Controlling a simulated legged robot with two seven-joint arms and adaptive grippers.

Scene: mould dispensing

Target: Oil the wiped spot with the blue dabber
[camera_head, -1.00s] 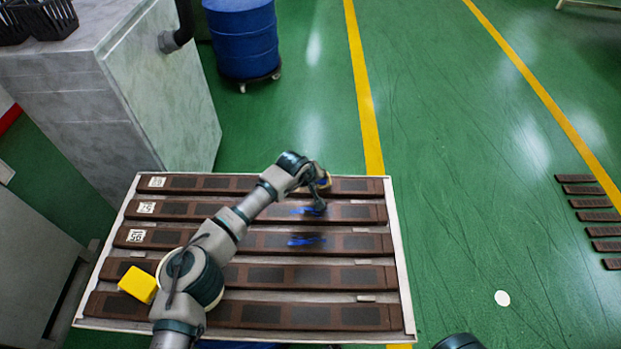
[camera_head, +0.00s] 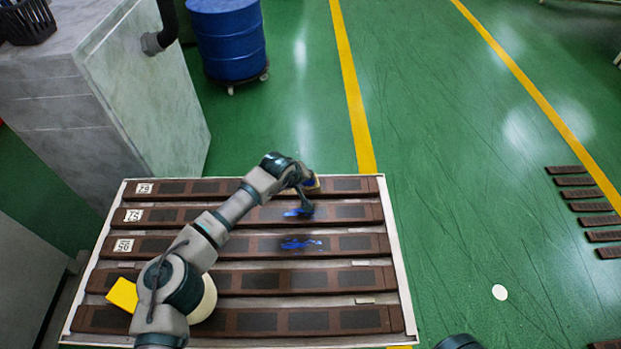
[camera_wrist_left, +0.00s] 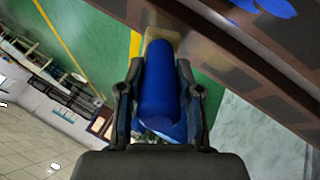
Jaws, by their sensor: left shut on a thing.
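My left gripper (camera_head: 308,192) reaches over the far side of the tray, above the first and second mould bars. It also shows in the left wrist view (camera_wrist_left: 160,78), shut on the blue dabber (camera_wrist_left: 157,95). The dabber's tan pad (camera_wrist_left: 160,34) points away from the gripper; only a little of the dabber shows in the head view (camera_head: 312,184). I cannot tell whether the pad touches a bar. A blue patch (camera_head: 293,212) lies on the second bar beside the gripper. Another blue patch (camera_head: 300,244), with dark smudging around it, lies on the third bar. My right gripper is out of view.
The pale tray (camera_head: 402,290) holds several brown bars, some with white number labels. A yellow block (camera_head: 122,294) lies at its left, near my arm. A grey cabinet (camera_head: 165,110) and a blue drum (camera_head: 227,40) stand behind. Several loose bars (camera_head: 584,207) lie on the green floor at right.

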